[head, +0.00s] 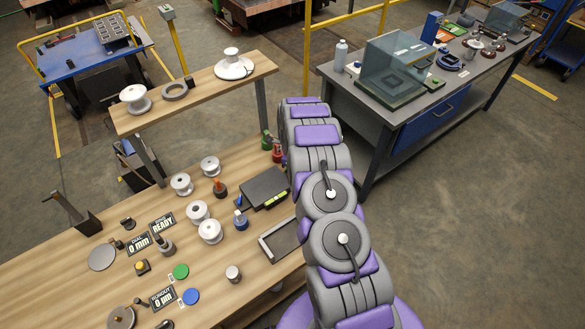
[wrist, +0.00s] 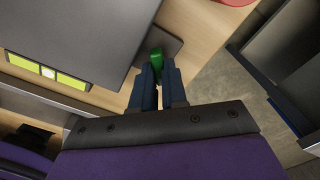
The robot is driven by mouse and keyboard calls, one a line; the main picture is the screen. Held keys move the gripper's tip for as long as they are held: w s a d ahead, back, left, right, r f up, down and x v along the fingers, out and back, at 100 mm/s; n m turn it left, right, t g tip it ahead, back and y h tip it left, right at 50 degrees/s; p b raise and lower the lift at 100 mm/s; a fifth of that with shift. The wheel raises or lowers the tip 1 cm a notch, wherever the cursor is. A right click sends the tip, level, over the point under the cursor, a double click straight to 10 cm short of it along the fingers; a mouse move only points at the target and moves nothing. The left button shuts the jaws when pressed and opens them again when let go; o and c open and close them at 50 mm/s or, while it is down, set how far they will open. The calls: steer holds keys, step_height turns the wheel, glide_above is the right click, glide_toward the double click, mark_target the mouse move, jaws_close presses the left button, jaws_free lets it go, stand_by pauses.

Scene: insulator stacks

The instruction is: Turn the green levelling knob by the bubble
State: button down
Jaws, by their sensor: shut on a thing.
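The green levelling knob (wrist: 155,58) shows in the wrist view at the corner of the dark plate (wrist: 75,35). The blue fingers of my gripper (wrist: 160,72) are on either side of the knob and shut on it. The fingers hide part of the knob. The bubble vial (wrist: 48,72) is a yellow-green strip on the plate, left of the gripper, with a pale bubble near its middle. In the head view the vial (head: 276,199) lies on the plate's near right part. I cannot make out the knob there; my arm covers that area.
An orange-and-black knob (head: 220,188) and a blue knob (head: 240,220) stand beside the plate. White spools (head: 198,211) are left of it. A grey tray (head: 280,240) lies close to my arm. Red and green items (head: 267,140) stand at the bench's far edge.

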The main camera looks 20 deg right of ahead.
steer(key=c, duration=1.2)
jaws_free()
steer(key=shift+w+a, duration=0.2)
steer(key=shift+a, duration=0.05)
steer(key=shift+o, duration=0.2)
steer(key=shift+s+d, duration=0.15)
steer(key=shift+d, duration=0.1)
